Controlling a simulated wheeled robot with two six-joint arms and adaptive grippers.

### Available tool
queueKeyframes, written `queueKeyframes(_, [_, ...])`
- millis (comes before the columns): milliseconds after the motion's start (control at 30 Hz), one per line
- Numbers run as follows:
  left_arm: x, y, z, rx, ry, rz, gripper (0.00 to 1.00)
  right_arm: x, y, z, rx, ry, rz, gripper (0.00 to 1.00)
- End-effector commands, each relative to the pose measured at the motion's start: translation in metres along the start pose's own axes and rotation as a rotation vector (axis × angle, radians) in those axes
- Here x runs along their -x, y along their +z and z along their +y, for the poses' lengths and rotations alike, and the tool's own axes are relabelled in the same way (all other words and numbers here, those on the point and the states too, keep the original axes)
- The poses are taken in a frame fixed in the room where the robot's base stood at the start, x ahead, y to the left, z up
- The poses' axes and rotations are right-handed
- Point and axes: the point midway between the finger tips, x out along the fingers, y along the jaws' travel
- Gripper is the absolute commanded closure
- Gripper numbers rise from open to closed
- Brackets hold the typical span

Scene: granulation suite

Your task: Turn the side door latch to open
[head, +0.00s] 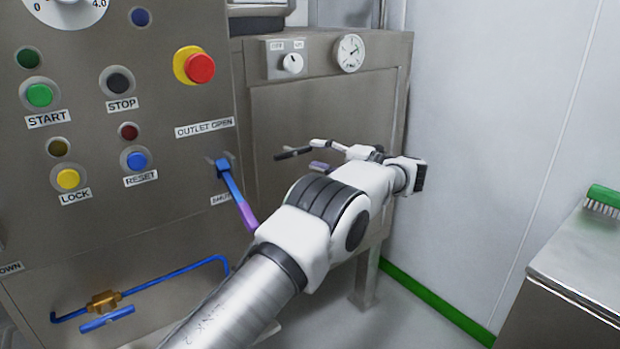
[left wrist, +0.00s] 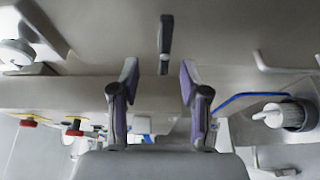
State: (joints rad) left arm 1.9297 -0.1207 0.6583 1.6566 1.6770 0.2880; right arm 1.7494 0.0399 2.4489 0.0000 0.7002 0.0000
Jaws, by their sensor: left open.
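The latch looks to be a dark handle (head: 292,153) on the front of the steel cabinet, below its knob and gauge. In the left wrist view the dark handle (left wrist: 166,45) stands beyond my fingertips, in line with the gap between them. My left gripper (head: 318,156) is open, with its fingers pointing left toward the handle. In the left wrist view the two purple-padded fingers (left wrist: 158,82) are apart with nothing between them. I see no clear contact with the handle. My arm hides part of the cabinet front. My right gripper is not in view.
A control panel (head: 150,85) with several buttons and a red emergency stop (head: 201,68) stands at left. A blue lever (head: 232,185) sticks out of it near my arm. A blue pipe (head: 185,268) runs below. A steel bench (head: 585,260) with a green brush (head: 604,198) is at right.

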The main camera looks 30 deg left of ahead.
Motion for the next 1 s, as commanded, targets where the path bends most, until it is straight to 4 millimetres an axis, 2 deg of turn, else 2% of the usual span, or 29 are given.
queueKeyframes(33, [0.003,0.001,-0.017,0.008,0.003,-0.006,0.54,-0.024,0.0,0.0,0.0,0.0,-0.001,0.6])
queueKeyframes(100, [0.006,0.001,-0.017,0.016,0.005,-0.011,0.54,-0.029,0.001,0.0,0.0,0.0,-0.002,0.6])
queueKeyframes(267, [-0.003,0.001,-0.011,0.02,0.006,-0.011,0.54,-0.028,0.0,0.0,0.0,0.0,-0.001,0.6])
queueKeyframes(600, [-0.064,0.001,-0.011,0.017,0.006,-0.011,0.54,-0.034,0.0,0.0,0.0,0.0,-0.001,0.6])
queueKeyframes(733, [-0.072,0.002,-0.01,0.017,0.008,-0.013,0.54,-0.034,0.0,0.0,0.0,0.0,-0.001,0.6])
queueKeyframes(933, [-0.072,0.002,-0.01,0.016,0.008,-0.014,0.54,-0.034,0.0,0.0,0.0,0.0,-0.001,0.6])
queueKeyframes(1000, [-0.072,0.002,-0.01,0.016,0.008,-0.014,0.79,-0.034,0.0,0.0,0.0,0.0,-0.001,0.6])
